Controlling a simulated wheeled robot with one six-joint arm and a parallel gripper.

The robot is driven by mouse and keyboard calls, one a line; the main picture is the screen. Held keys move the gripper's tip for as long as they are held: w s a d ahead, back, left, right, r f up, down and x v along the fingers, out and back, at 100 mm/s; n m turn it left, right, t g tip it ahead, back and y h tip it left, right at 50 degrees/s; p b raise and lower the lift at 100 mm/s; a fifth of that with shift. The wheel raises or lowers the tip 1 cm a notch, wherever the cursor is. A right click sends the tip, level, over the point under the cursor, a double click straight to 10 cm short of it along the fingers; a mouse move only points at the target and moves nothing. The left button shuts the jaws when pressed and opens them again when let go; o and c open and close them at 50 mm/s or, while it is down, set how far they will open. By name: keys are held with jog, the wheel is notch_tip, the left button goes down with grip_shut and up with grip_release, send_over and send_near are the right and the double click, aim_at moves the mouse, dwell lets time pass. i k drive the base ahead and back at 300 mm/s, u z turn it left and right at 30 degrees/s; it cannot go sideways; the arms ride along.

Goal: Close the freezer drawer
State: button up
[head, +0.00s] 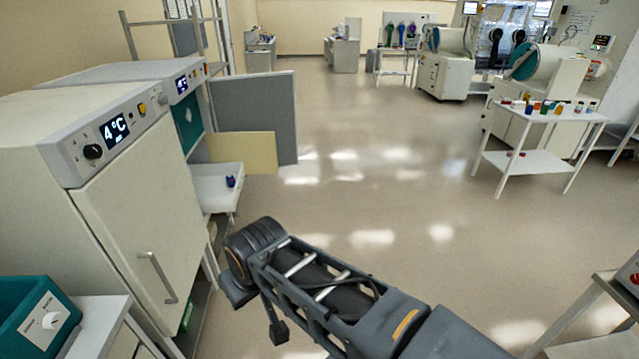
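The freezer (186,80) stands at the left, behind a white fridge whose display reads 4°C. Its grey outer door (262,105) stands wide open, and a cream inner panel (248,152) is also swung out. A white drawer (215,196) sticks out of the freezer front below the panel. A small dark blue item (231,181) is on the drawer. My arm reaches in from the lower right, its bend apart from and in front of the drawer. Dark parts near my gripper (272,322) show below the bend; its fingers are not clearly visible.
The 4°C fridge (140,200) is shut, its handle facing the aisle. A teal box (38,315) sits on a white bench at lower left. A white table (540,115) with small bottles stands at right. The middle floor is clear.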

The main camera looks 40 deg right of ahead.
aim_at(214, 194)
jog(key=z, duration=1.45)
jog(key=i, duration=1.65)
jog(key=u, duration=1)
jog(key=i, duration=1.15)
jog(key=u, duration=0.35)
